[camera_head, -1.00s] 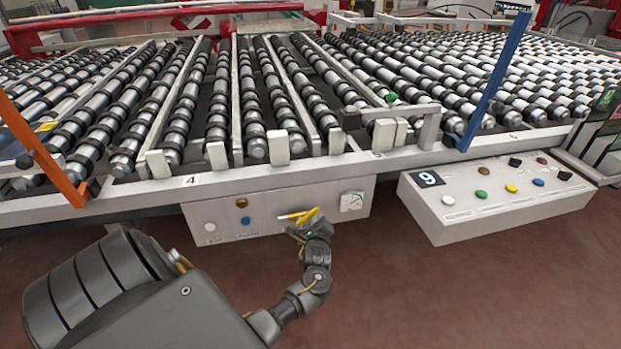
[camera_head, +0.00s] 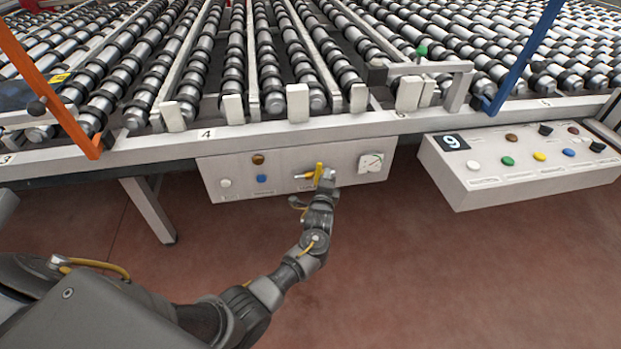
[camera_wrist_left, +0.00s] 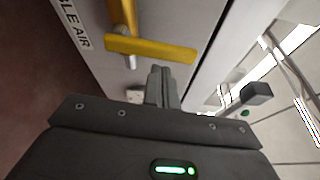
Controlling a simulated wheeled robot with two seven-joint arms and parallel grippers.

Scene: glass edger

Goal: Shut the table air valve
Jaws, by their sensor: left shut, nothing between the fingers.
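The table air valve has a yellow lever (camera_head: 318,172) on the front of the grey control box under the roller table. In the head view the lever stands roughly upright, beside a short horizontal stem. In the left wrist view the yellow lever (camera_wrist_left: 152,49) crosses above my fingertips, near a label whose visible part reads "BLE AIR". My left gripper (camera_head: 328,177) is at the lever's right side in the head view. In the wrist view its fingers (camera_wrist_left: 160,78) are shut and empty, close to the lever; I cannot tell whether they touch it. My right gripper is not in view.
Another button box (camera_head: 465,190) juts out to the right. A table leg (camera_head: 150,212) stands at left. The red floor before the box is clear.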

